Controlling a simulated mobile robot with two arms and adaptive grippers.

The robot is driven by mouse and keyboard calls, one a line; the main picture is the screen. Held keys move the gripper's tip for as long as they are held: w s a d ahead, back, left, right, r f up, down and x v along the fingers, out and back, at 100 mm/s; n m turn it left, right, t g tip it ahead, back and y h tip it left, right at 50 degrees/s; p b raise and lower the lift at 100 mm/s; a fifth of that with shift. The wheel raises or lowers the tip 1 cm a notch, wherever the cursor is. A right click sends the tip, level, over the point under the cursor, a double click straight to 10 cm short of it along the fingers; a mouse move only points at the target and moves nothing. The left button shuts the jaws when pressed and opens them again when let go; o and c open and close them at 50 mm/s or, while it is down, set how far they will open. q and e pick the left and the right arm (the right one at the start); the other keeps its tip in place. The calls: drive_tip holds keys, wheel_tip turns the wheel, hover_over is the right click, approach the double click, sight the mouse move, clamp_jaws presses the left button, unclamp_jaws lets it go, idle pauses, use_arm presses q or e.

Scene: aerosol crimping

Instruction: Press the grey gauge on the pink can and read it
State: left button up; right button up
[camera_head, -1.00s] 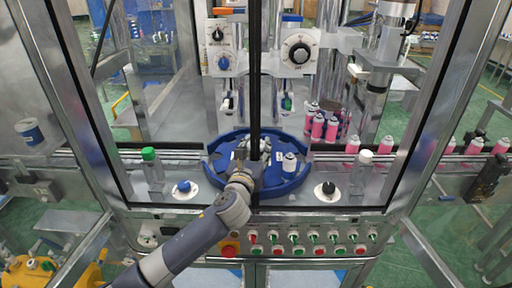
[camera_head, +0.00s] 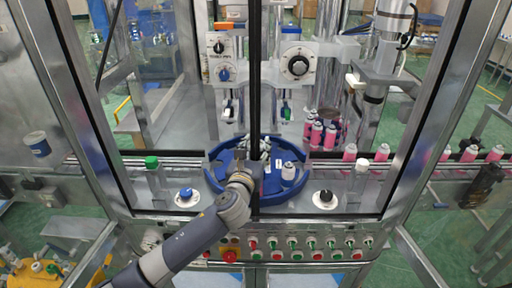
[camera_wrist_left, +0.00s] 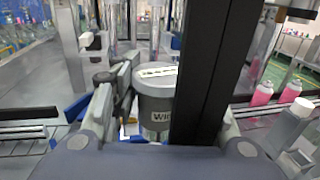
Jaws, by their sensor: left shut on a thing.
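My left gripper (camera_wrist_left: 155,95) is shut on a grey cylinder with a pale top and dark lettering, which looks like the grey gauge (camera_wrist_left: 154,103). The dark upright door frame hides its right side. In the head view my left gripper (camera_head: 254,158) is over the blue round dial (camera_head: 216,181), behind the same dark upright. I cannot tell whether a pink can stands under the gauge or whether the two touch. Several pink cans (camera_head: 330,137) stand behind the dial to the right. A whitish can (camera_head: 289,172) stands on the dial, right of the gripper. My right gripper is not in view.
The dark upright (camera_head: 254,80) runs close beside my left gripper. A blue button (camera_head: 186,194) and a black button (camera_head: 326,196) flank the dial. A panel of several buttons (camera_head: 314,254) is in front. More pink cans stand on the conveyor at right.

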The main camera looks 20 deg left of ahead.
use_arm(q)
drive_tip(key=s+d+p, duration=0.1)
drive_tip(key=s+p, duration=0.3)
drive_tip(key=s, duration=1.3)
drive_tip(key=shift+d, duration=0.1)
drive_tip(key=s+f+h+b, duration=0.1)
drive_tip(key=s+f+b, duration=1)
drive_tip(key=s, duration=0.3)
drive_tip(key=shift+f+m, duration=0.4)
drive_tip(key=shift+f, duration=0.1)
